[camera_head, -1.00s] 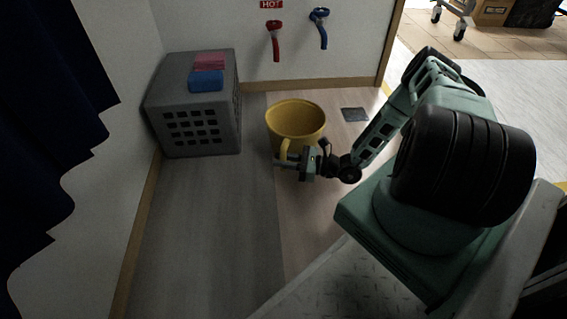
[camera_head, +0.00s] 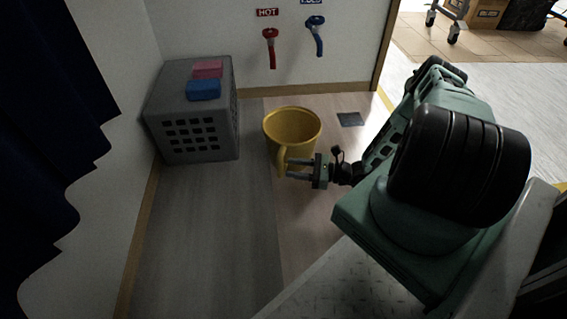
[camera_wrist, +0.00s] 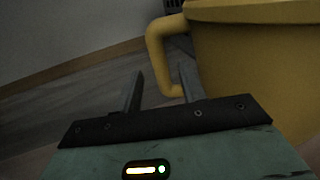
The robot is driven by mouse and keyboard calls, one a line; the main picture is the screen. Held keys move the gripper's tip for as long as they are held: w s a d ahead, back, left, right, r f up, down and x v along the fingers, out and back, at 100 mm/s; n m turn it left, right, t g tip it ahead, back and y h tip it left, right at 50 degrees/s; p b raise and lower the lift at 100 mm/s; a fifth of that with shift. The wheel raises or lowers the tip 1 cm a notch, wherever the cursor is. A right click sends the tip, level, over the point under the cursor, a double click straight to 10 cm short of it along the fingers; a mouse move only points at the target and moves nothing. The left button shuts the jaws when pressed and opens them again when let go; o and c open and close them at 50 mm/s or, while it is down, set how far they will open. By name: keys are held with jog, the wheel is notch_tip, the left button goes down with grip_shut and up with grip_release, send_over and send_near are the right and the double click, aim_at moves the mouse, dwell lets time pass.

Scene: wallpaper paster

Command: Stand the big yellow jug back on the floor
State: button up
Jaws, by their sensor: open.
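The big yellow jug (camera_head: 292,128) stands upright on the floor, below the two taps. Its handle (camera_head: 281,160) faces the camera. My gripper (camera_head: 288,168) is at the handle's lower right, with its fingers reaching left toward it. In the wrist view, the jug (camera_wrist: 262,75) fills the right side, and its handle (camera_wrist: 154,50) arches down beyond the fingertips.
A grey crate (camera_head: 224,130) stands left of the jug, with a blue sponge (camera_head: 204,90) and a pink sponge (camera_head: 208,69) on top. A red tap (camera_head: 270,48) and a blue tap (camera_head: 316,36) are on the wall behind. A drain (camera_head: 349,119) lies right of the jug. The floor in front is clear.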

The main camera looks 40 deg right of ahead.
jog(key=p+v, duration=0.2)
jog(key=v, duration=0.5)
jog(key=w+a+r+n+g+h, duration=0.1)
jog(key=w+a+r+n+g, duration=0.2)
jog(key=a+r+n+g, duration=1.8)
jog(key=s+a+r+n+t+h, duration=0.7)
jog(key=s+a+r+n+h, duration=0.3)
jog(key=s+a+r+n, duration=0.2)
jog(key=s+r+n, duration=0.2)
jog(key=s+r, duration=0.2)
jog(key=r, duration=0.1)
jog(key=shift+s+a, duration=0.2)
jog(key=shift+s, duration=0.2)
notch_tip(320, 180, up, 54)
jog(key=p, duration=5.4)
